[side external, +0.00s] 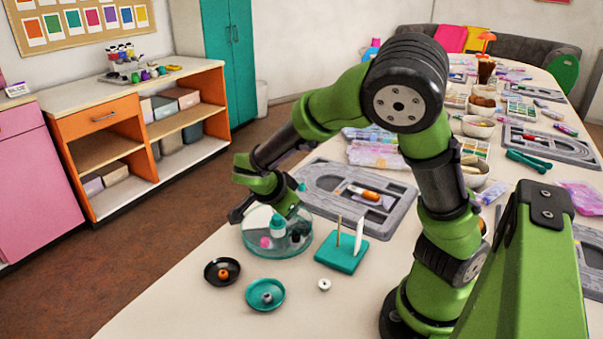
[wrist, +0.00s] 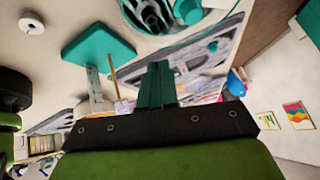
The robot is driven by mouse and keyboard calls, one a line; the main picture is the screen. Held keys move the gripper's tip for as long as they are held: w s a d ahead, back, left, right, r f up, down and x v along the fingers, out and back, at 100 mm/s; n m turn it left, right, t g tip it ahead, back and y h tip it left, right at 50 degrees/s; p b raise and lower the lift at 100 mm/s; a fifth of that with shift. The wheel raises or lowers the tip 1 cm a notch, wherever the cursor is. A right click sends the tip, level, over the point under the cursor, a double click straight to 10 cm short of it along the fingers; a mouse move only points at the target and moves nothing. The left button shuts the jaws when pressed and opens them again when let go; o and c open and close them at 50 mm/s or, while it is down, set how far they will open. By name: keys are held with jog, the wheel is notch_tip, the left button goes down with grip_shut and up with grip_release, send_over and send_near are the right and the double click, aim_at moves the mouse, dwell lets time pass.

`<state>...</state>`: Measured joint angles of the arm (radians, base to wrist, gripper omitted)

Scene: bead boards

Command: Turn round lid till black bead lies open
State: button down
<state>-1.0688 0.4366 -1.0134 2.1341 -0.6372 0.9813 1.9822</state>
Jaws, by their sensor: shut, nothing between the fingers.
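The round lid (side external: 262,219) is a clear, teal-edged disc on a low round dish near the table's left edge. A teal upright knob (side external: 278,226) stands on it. A pink bead (side external: 265,242) shows at its front left and a dark, apparently black bead (side external: 296,238) at its right; I cannot tell whether either is covered. My gripper (side external: 288,206) is above the lid, partly hiding its back. In the wrist view its teal fingers (wrist: 158,70) are together and empty. The lid (wrist: 150,14) and knob (wrist: 188,11) show there at the top edge, apart from the fingertips.
A teal block (side external: 342,254) with upright pegs stands right of the lid. A black saucer (side external: 209,277), a teal saucer (side external: 251,300) and a white bead (side external: 324,285) lie in front. A grey board (side external: 400,220) lies behind. The near tabletop is mostly clear.

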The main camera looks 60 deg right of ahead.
aim_at(306, 220)
jog(key=d+f+m, duration=0.1)
jog(key=d+f, duration=0.1)
jog(key=d+f+m, duration=0.2)
jog(key=f, duration=0.1)
jog(key=d+f+m, duration=0.2)
jog(key=f, duration=0.1)
dwell(0.5)
jog(key=shift+w+d+n+t, duration=0.3)
jog(key=shift+d+n, duration=0.1)
jog(key=shift+d, duration=0.2)
jog(key=shift+w+d+n+t, duration=0.15)
jog(key=shift+d+n+t, duration=0.15)
jog(key=shift+n, duration=0.2)
jog(key=shift+a+r, duration=0.15)
